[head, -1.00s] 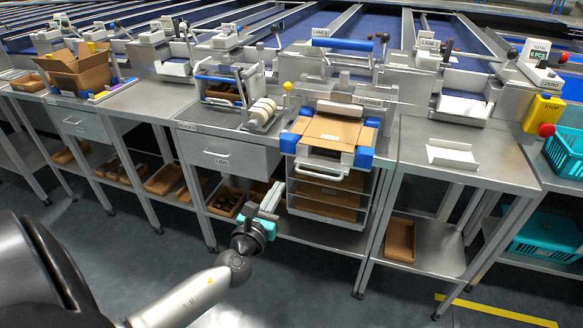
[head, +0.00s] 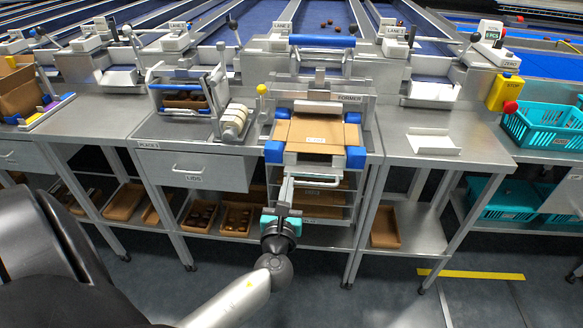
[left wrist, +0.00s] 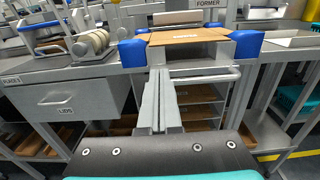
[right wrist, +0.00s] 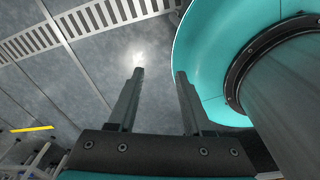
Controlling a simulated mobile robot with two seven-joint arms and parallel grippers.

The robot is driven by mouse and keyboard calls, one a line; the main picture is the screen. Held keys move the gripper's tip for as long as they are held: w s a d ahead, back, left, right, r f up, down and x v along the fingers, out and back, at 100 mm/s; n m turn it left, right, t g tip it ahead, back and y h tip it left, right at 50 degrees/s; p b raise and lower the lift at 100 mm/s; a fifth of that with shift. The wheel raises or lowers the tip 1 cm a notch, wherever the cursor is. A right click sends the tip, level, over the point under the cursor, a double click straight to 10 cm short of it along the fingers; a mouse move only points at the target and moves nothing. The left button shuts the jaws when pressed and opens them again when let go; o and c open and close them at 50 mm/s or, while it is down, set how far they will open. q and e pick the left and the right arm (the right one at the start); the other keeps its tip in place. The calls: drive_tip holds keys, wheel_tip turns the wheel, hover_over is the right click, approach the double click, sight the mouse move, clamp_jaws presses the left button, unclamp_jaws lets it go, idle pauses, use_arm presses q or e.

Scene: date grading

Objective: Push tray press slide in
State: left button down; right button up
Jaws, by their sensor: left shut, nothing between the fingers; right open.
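The former press (head: 340,98) stands on the middle bench, with a brown cardboard blank (head: 335,133) on its slide tray between blue corner blocks (head: 356,157). The tray sticks out toward me, and a pale bar handle (left wrist: 222,78) runs across its front. My left gripper (head: 287,180) is shut and empty, its fingers pointing at the front left of the tray near the handle. In the left wrist view the closed fingers (left wrist: 160,75) rise just left of the handle; I cannot tell whether they touch it. My right gripper (right wrist: 158,75) is open and empty over the floor, outside the head view.
Shelves with brown sheets sit below the press. A drawer (head: 195,170) and a roller stand (head: 234,122) are to its left. A white folded tray (head: 432,142) lies on the right bench, with teal crates (head: 545,125) beyond. Floor in front is open.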

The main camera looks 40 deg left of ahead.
sight(292, 159)
use_arm(q)
drive_tip(key=x, duration=0.5)
drive_tip(key=shift+w+a+b, duration=0.15)
drive_tip(key=shift+w+b, duration=0.2)
drive_tip(key=shift+b, duration=0.05)
drive_tip(key=shift+w+a, duration=0.3)
drive_tip(key=shift+w, duration=0.25)
use_arm(e)
drive_tip(key=shift+a+f, duration=0.5)
drive_tip(key=shift+a, duration=0.25)
